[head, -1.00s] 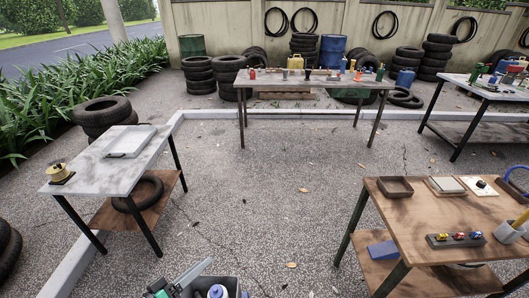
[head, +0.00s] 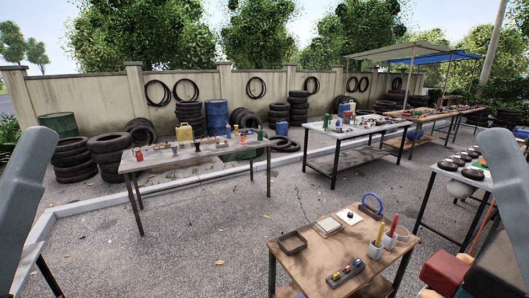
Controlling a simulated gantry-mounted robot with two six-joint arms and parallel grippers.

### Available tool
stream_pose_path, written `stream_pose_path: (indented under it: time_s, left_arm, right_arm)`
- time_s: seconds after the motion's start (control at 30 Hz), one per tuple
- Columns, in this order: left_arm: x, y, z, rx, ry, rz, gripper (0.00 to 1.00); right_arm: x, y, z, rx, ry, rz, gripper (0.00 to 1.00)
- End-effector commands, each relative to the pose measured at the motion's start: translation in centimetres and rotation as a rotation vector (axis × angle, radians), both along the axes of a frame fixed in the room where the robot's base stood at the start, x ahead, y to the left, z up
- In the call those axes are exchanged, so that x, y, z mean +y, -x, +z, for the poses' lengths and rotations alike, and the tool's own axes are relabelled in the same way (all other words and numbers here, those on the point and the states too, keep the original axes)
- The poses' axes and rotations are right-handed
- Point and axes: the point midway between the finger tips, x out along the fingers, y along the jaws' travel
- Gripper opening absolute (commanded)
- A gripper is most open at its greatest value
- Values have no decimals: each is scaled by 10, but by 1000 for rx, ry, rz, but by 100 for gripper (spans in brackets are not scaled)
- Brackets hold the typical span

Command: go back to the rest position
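A grey arm link of mine stands upright at the left edge of the head view, and another stands at the right edge. Neither gripper shows in this view, so I cannot see whether they are open or hold anything.
A wooden table (head: 308,262) stands close in front with a tray (head: 292,243), cups and small toy-like pieces. A long table (head: 155,163) and a white-topped table (head: 340,132) stand farther back. A red box-like object (head: 445,272) is at lower right. Open gravel (head: 190,240) lies left of centre.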

Motion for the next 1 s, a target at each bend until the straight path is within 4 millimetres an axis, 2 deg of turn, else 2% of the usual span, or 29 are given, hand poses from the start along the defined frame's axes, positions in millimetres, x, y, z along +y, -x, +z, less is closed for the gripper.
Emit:
stream_pose_path:
  time_s: [0.03,0.17,0.5,0.6,0.7,0.77,1.0]
  left_arm:
    - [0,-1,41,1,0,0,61]
    - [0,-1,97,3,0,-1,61]
    - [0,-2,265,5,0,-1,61]
    - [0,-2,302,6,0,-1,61]
    - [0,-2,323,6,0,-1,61]
    - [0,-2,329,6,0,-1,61]
    - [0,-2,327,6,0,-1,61]
  right_arm:
    - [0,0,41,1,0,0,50]
    - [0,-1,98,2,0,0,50]
    - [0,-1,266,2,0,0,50]
    - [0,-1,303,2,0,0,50]
    - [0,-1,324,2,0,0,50]
    - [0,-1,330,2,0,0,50]
    - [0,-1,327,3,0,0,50]
